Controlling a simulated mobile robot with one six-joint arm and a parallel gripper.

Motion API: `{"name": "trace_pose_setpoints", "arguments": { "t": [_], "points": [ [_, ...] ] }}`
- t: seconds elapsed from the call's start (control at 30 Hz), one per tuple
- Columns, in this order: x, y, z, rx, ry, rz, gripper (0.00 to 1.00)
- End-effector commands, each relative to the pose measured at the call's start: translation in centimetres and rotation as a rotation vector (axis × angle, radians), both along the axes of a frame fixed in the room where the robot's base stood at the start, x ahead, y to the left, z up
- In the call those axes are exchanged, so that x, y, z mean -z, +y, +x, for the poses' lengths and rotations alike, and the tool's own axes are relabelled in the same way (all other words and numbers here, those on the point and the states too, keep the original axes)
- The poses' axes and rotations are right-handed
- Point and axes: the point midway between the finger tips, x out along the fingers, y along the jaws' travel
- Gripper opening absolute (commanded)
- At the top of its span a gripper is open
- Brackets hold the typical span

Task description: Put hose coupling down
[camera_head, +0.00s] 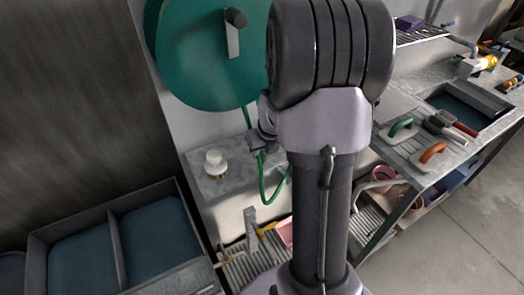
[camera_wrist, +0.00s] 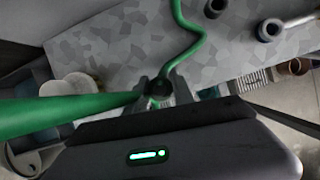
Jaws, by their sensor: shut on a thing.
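My gripper (camera_wrist: 160,90) is shut on the hose coupling (camera_wrist: 158,88), a small dark round piece between the fingertips in the wrist view. A green hose (camera_wrist: 196,45) runs up from it in a curve, and a thick stretch of hose (camera_wrist: 60,112) crosses close to the camera at left. In the head view my gripper (camera_head: 262,138) is beside my dark arm, above and right of a grey speckled ledge (camera_head: 240,185). The coupling is not clear there. The hose (camera_head: 264,185) hangs in a loop below the green reel (camera_head: 205,75).
A white round brush-like item (camera_head: 215,163) stands on the ledge. A dark two-part bin (camera_head: 118,250) is at lower left. A workbench (camera_head: 400,165) with trowels and a sink is at right. Dark pipe fittings (camera_wrist: 270,29) show at the wrist view's upper right.

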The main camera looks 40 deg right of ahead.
Motion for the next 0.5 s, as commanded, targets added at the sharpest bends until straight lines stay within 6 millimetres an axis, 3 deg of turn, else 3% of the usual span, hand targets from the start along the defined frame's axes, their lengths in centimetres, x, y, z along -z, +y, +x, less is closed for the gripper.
{"name": "trace_pose_setpoints", "arguments": {
  "t": [0.07,0.1,0.2,0.5],
  "points": [
    [0.35,0.01,-0.02,0.0,0.0,0.0,0.0],
    [0.3,0.01,-0.02,0.0,0.0,0.0,0.35],
    [0.26,0.01,-0.03,0.0,0.0,0.0,0.51],
    [0.06,0.01,-0.03,0.0,0.0,0.0,0.51]
  ]
}}
